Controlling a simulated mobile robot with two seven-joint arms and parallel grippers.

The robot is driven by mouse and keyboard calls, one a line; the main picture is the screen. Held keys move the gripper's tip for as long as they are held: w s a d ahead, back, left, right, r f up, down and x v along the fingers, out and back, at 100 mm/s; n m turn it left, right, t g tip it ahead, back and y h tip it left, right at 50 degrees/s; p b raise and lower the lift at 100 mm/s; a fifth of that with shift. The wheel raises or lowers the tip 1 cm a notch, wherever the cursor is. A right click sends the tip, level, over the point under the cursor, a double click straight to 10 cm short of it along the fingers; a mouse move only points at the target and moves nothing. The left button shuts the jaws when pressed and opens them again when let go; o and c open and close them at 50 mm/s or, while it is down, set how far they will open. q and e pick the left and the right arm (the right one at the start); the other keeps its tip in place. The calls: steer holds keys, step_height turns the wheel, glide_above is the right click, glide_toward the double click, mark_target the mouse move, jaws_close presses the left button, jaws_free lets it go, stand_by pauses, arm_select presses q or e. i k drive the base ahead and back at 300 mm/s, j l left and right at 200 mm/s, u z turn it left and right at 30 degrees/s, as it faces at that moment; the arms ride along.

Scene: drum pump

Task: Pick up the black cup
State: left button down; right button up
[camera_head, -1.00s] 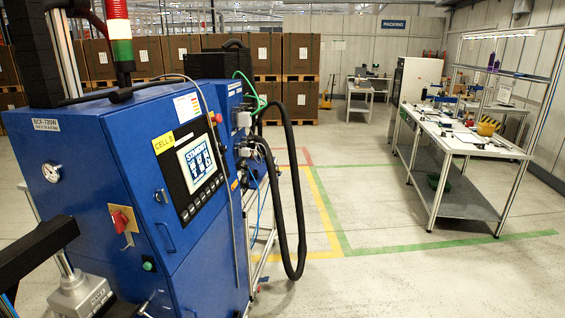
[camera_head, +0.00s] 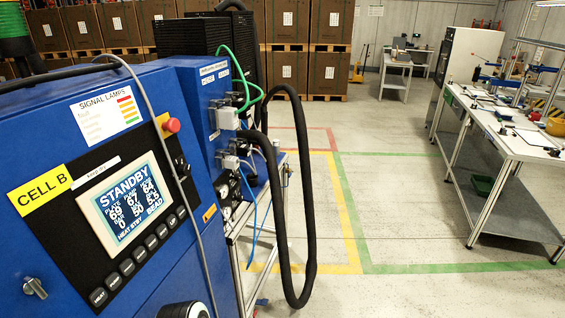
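I cannot make out a black cup in the head view. A white workbench (camera_head: 518,147) at the right carries several small items, too small to tell apart, and its right end is cut off by the picture edge. Neither of my grippers shows in the view.
A blue machine cabinet (camera_head: 60,115) marked CELL B fills the left, close to me, with a lit display (camera_head: 125,205). A thick black hose (camera_head: 309,215) loops down beside it. Stacked brown boxes (camera_head: 288,38) stand behind. The floor (camera_head: 400,215) between machine and workbench is clear.

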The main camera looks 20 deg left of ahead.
mark_target(252, 181)
steer(key=i+u, duration=0.25)
steer(key=i, duration=0.2)
steer(key=i+l+u, duration=0.25)
steer(key=i, duration=0.2)
steer(key=i+l+u, duration=0.25)
steer(key=i, duration=0.2)
steer(key=i+l+u, duration=0.15)
steer(key=u, duration=0.3)
steer(key=i+l+u, duration=0.3)
steer(key=u, duration=0.15)
steer(key=i+l+u, duration=0.15)
steer(key=l+u, duration=0.15)
steer(key=u, duration=0.15)
steer(key=i+l+u, duration=0.1)
steer(key=l+u, duration=0.25)
steer(key=u, duration=0.15)
steer(key=l+u, duration=0.45)
steer(key=i+j, duration=0.05)
